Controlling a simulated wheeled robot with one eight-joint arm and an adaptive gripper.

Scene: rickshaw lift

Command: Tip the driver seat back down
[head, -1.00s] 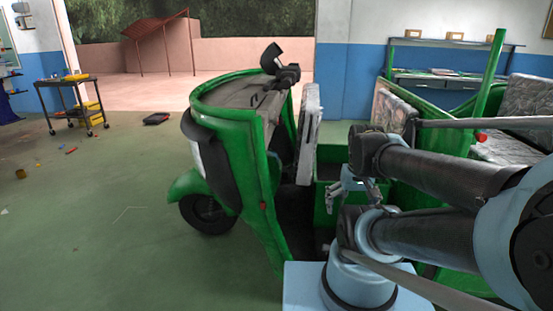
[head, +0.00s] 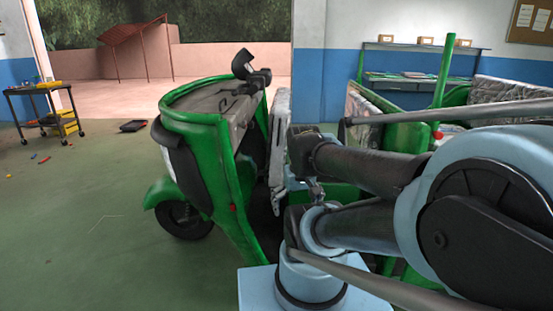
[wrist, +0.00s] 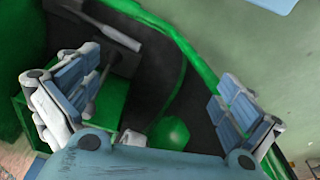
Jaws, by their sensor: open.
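The driver seat (head: 281,135) is a grey, worn pad standing upright, tipped up behind the front of the green rickshaw (head: 240,180) in the head view. Its lower part is partly hidden by my arm. My gripper (wrist: 162,72) is open in the wrist view, with its two blue-grey fingers wide apart and nothing visible between them. Below it are the rickshaw's dark floor and a green box (wrist: 108,100). In the head view the gripper is mostly hidden behind my arm, to the right of the seat. I cannot tell the seat in the wrist view.
The rear bench back (head: 362,118) and a green post (head: 444,80) stand to the right. A tool cart (head: 45,108) is at the far left. The green floor on the left is mostly clear.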

